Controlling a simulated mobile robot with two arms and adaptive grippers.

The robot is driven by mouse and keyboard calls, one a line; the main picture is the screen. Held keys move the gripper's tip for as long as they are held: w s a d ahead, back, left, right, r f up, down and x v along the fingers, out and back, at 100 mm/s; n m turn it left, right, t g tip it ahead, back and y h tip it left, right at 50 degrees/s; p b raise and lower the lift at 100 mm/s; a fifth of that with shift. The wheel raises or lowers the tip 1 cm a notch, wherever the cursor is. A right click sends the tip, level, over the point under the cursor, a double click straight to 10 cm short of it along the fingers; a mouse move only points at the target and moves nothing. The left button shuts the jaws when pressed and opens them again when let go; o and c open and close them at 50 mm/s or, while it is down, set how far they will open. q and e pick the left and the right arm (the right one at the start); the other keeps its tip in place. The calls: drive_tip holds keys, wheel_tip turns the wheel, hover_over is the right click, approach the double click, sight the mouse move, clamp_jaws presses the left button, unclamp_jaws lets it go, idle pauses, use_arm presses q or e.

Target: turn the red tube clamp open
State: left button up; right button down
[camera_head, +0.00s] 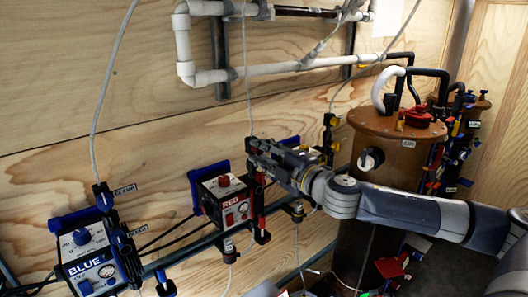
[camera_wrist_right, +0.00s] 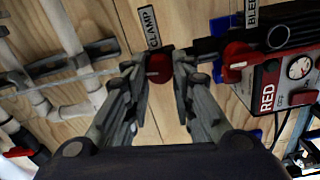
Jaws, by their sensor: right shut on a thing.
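The red tube clamp (camera_wrist_right: 159,69) is on the wooden wall, just below a "CLAMP" label (camera_wrist_right: 152,28) in the right wrist view. My right gripper (camera_wrist_right: 160,78) has its two fingers on either side of the clamp and is shut on it. In the head view my right gripper (camera_head: 256,158) reaches the wall from the right, beside the box marked RED (camera_head: 225,198), and its fingers hide the clamp. My left gripper is not in view.
The RED box also shows close by in the right wrist view (camera_wrist_right: 284,78). A box marked BLUE (camera_head: 92,262) stands at the lower left. White pipes (camera_head: 270,70) run above my gripper. A brown cylinder (camera_head: 397,155) with hoses stands behind my right arm.

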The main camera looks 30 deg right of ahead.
drive_tip(key=shift+d+n, duration=0.1)
drive_tip(key=shift+n, duration=0.8)
drive_tip(key=shift+r, duration=0.1)
drive_tip(key=c, duration=1.5)
unclamp_jaws()
drive_tip(key=shift+o, duration=0.8)
drive_tip(key=shift+w, duration=0.15)
